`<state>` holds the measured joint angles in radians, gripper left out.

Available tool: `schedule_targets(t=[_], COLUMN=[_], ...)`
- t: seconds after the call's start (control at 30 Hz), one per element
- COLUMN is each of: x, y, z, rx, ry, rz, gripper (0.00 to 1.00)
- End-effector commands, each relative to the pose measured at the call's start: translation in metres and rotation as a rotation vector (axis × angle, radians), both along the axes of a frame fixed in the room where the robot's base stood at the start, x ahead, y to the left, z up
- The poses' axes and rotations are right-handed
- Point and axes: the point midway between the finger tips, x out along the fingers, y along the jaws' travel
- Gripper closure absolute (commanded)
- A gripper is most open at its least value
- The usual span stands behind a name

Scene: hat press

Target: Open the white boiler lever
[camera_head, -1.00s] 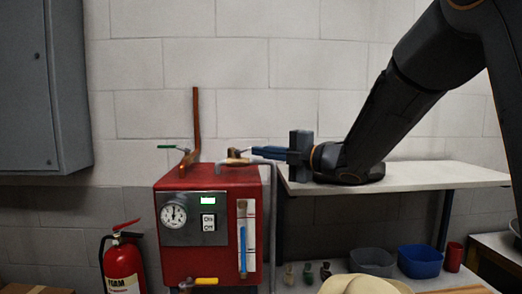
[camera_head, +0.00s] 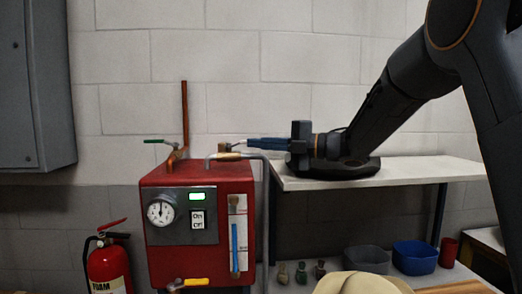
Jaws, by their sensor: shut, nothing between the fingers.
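The red boiler (camera_head: 196,176) stands at the left centre with pipes and valves on top. The white lever is hard to make out; a small pale handle (camera_head: 236,145) above the top right of the boiler, at the tip of my gripper, seems to be it. My gripper (camera_head: 250,142) is shut and empty, with its blue fingers pointing left. Its tips are at or very close to this handle; I cannot tell whether they touch. A green lever (camera_head: 154,141) sits on the top left valve, and a yellow lever (camera_head: 196,282) is low on the front.
A white shelf (camera_head: 425,171) stands right of the boiler, under my forearm. Below it are small bottles (camera_head: 301,273), a grey bin (camera_head: 366,259), a blue bin (camera_head: 415,257) and a pale hat (camera_head: 362,284). A fire extinguisher (camera_head: 108,268) is at left.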

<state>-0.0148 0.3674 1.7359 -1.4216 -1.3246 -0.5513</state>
Motion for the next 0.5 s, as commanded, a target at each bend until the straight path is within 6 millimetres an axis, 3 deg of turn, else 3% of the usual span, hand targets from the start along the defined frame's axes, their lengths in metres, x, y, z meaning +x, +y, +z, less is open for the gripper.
schedule_targets(t=[0.2,0.5], x=[0.015,0.019], y=[-0.005,-0.006], z=[-0.003,0.0], rx=[0.0,0.0], ry=[-0.001,0.0], rz=[-0.006,-0.012], gripper=[1.0,1.0])
